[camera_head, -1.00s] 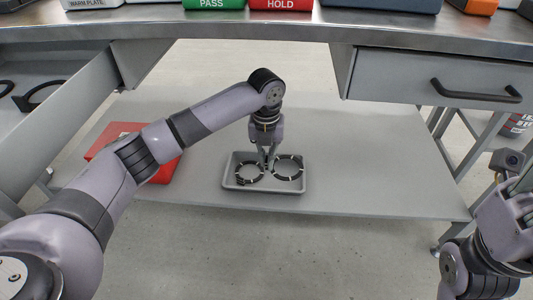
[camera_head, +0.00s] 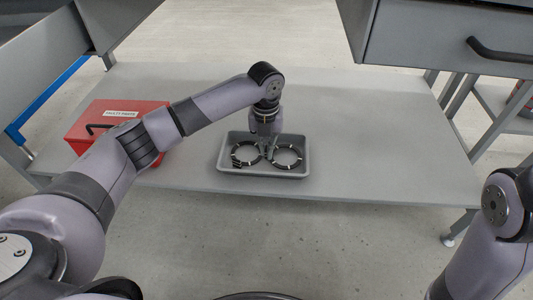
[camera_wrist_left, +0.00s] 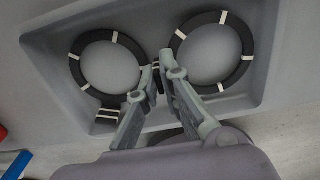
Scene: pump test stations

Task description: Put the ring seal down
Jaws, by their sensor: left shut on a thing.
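Two black ring seals with white marks are at the grey tray (camera_head: 225,167) on the lower shelf. The left ring seal (camera_head: 236,155) lies in the tray, its striped tab towards the front. The right ring seal (camera_head: 300,156) is low inside the tray on the right; whether it touches the floor is hard to tell. My left gripper (camera_head: 268,150) reaches down between the rings. In the left wrist view its fingers (camera_wrist_left: 157,68) are shut on a small striped tab, seemingly that of the right ring seal (camera_wrist_left: 246,55). My right gripper is out of view.
A red box (camera_head: 90,121) with a black handle stands left of the tray, behind my left arm. The grey shelf (camera_head: 390,150) is clear right of the tray. A drawer (camera_head: 440,42) with a black handle overhangs the upper right.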

